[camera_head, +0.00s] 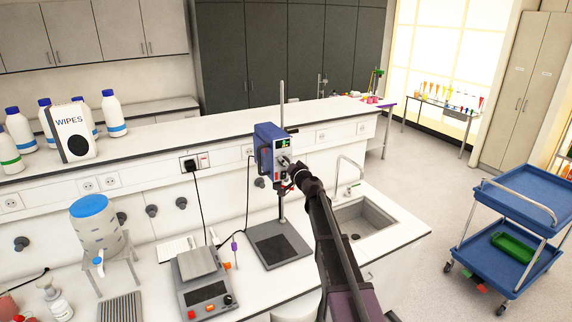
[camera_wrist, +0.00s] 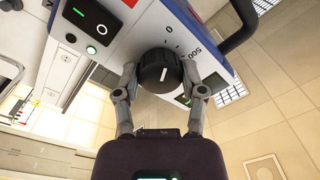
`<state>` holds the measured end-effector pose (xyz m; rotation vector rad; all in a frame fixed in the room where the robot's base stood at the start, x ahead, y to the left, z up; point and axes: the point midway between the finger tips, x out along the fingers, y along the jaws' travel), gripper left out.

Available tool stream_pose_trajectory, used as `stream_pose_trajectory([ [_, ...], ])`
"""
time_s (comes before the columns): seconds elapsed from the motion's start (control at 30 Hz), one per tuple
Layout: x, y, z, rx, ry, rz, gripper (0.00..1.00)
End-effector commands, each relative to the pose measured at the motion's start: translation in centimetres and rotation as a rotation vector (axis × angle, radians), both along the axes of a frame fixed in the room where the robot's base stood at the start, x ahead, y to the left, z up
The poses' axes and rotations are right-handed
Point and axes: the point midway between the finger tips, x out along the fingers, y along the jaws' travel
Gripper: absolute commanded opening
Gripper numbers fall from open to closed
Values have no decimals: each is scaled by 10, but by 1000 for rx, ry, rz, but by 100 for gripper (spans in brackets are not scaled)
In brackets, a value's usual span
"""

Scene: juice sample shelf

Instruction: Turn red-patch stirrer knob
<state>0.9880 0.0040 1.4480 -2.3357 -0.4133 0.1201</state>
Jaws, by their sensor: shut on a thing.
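The overhead stirrer (camera_head: 268,148) is a blue and white unit on a stand above the bench. It also shows in the wrist view (camera_wrist: 130,40), with its black knob (camera_wrist: 160,72) at the middle, bearing a white pointer line. Marks reading 0 and 500 are printed beside the knob. A red patch (camera_wrist: 130,3) shows at the top of its panel. My gripper (camera_wrist: 160,76) is shut on the knob, one finger on each side. In the head view my gripper (camera_head: 290,172) is at the stirrer's front, and the arm hides part of it.
The stand's base (camera_head: 278,245) rests on the bench, with a hotplate (camera_head: 203,280) to its left and a sink (camera_head: 362,220) to its right. A power cable hangs behind. A blue cart (camera_head: 515,215) stands on the floor at right.

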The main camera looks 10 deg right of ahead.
Motion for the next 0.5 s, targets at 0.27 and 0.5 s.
stream_pose_trajectory([
  [0.27, 2, 0, 1, -2, -1, 0, 6],
  [0.5, 1, 0, 0, -2, -1, 0, 88],
])
